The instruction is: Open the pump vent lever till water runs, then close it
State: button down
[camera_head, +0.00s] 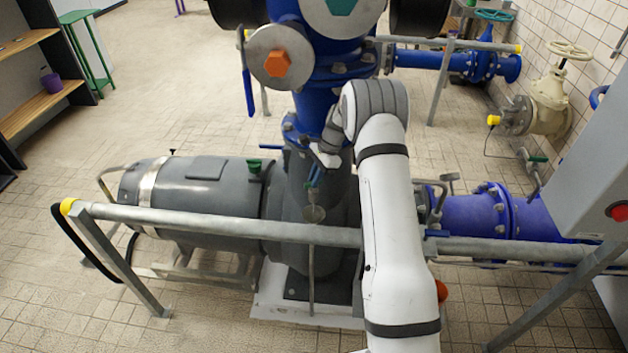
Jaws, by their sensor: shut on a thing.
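The grey pump (200,195) lies in the middle of the view, with blue pipework (318,95) rising above its right end. My gripper (318,168) is at the small vent fitting beside the pump's upright casing, below the blue pipe. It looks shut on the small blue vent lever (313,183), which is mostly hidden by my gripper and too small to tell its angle. A small round drain cup (314,214) on a thin upright pipe stands just below. I can make out no running water.
A grey rail (215,226) with a yellow end cap crosses in front of the pump, and my arm reaches over it. A grey cabinet (590,150) with a red button stands at the right. Tiled floor is clear at the front left.

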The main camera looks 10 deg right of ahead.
jog(key=shift+w+r+n, duration=0.1)
jog(key=shift+w+n, duration=0.05)
jog(key=shift+n, duration=0.45)
jog(key=c, duration=1.5)
grip_release()
